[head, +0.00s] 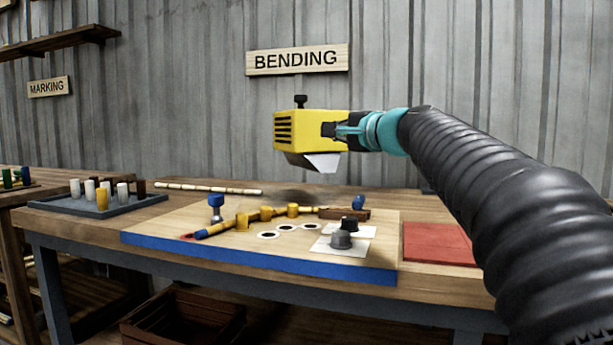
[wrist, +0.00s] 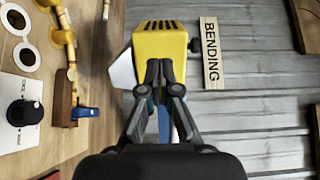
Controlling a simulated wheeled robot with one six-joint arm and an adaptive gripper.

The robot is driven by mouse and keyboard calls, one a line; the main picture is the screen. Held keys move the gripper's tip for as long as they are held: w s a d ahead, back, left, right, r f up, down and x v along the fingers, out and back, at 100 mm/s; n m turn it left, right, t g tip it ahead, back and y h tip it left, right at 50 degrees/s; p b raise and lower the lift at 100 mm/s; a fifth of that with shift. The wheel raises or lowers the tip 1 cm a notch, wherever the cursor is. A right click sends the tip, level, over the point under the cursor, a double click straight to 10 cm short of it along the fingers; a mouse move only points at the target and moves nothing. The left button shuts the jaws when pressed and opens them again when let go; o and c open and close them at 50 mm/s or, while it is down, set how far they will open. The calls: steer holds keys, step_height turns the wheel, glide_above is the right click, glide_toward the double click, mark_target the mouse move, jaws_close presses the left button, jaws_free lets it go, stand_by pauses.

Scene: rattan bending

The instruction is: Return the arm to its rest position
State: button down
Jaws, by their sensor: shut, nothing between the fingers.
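My gripper (head: 338,130) is at the end of my arm, raised above the bench in front of the grey wall. Its fingers are shut, and they also show in the wrist view (wrist: 160,70). A yellow boxy tool (head: 295,126) with dark vents, a black knob on top and a pale nozzle is right at the fingertips. It fills the space ahead of the fingers in the wrist view (wrist: 158,42). Whether the fingers touch it cannot be told. My arm reaches in from the right edge.
Below is a bench with a blue-edged board (head: 260,258) carrying a yellow-orange rod (head: 215,229), pegs and a dark knob (head: 341,239). A red mat (head: 438,244) lies right of it. A grey tray (head: 98,203) of cylinders is at left.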

steer(key=s+d+f+n+g+h+p, duration=0.1)
steer(key=s+f+n+g+h, duration=0.3)
steer(key=s+f, duration=1.4)
steer(key=s+d+f+n+g+h, duration=0.3)
steer(key=s+f+n+g, duration=0.3)
steer(key=s+f, duration=1.1)
step_height(320, 180, down, 7)
steer(key=shift+s+r+n+h+p, duration=0.2)
steer(key=shift+s+n+h+p, duration=0.2)
steer(key=shift+n+h, duration=0.55)
steer(key=shift+n+y, duration=0.25)
